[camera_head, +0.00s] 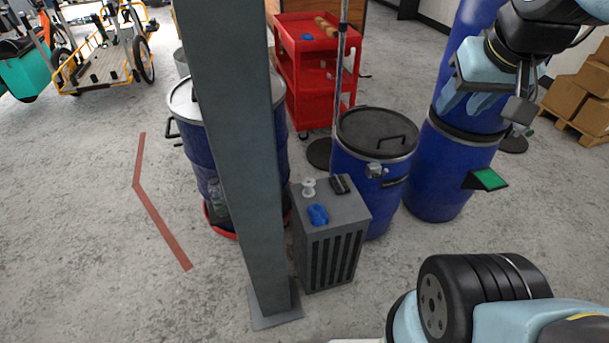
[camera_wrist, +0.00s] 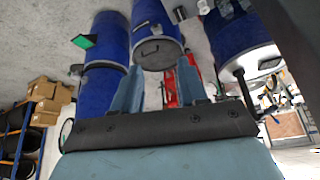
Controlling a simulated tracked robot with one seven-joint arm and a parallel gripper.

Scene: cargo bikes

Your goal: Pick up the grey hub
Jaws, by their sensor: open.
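A small pale grey, spool-shaped piece, which looks like the grey hub (camera_head: 308,187), stands on top of a dark grey slatted cabinet (camera_head: 333,213). A crumpled blue item (camera_head: 318,214) and a small black item (camera_head: 340,184) lie on the same top, close to it. My gripper (camera_head: 468,103) is up at the right, in front of the tall blue drums, well apart from the hub. In the wrist view its two pale blue fingers (camera_wrist: 159,72) stand apart with nothing held between them. I cannot make out the hub for certain in the wrist view.
A grey post (camera_head: 235,140) rises just left of the cabinet. A lidded blue barrel (camera_head: 372,160) stands right behind it, with tall blue drums (camera_head: 440,165) farther right. A red cart (camera_head: 315,75) is behind.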

